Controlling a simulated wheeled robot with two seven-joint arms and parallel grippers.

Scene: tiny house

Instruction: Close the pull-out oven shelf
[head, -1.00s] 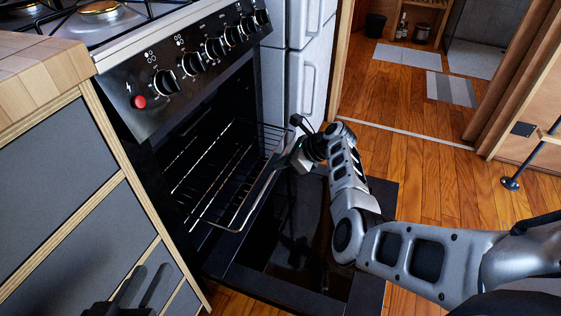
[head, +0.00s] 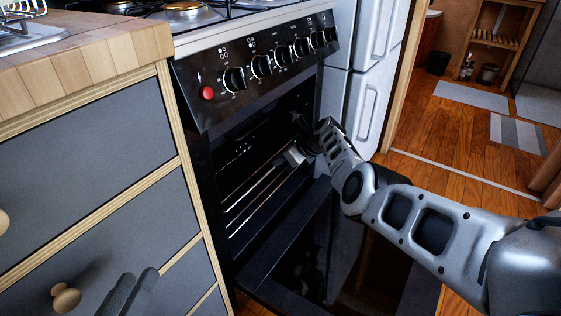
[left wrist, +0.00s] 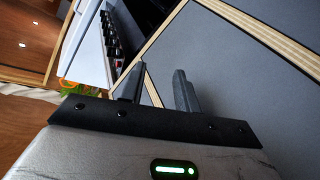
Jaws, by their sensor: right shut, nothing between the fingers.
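The oven's wire shelf (head: 256,192) lies inside the dark oven cavity, its bars partly hidden by shadow and by my right gripper. The oven door (head: 290,270) is folded down open in front of it. My right gripper (head: 292,156) is shut and empty at the oven opening, at the shelf's front right part; whether it touches the shelf is hard to tell. My left gripper (head: 128,292) is at the bottom left of the head view, in front of the grey drawers. In the left wrist view its two fingers (left wrist: 158,90) stand apart with nothing between them.
A grey drawer cabinet (head: 90,135) with a wooden worktop (head: 100,50) stands left of the oven. The knob panel (head: 262,70) is above the cavity. A white fridge (head: 365,95) stands to the right. Wooden floor (head: 425,175) is open beyond my right arm.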

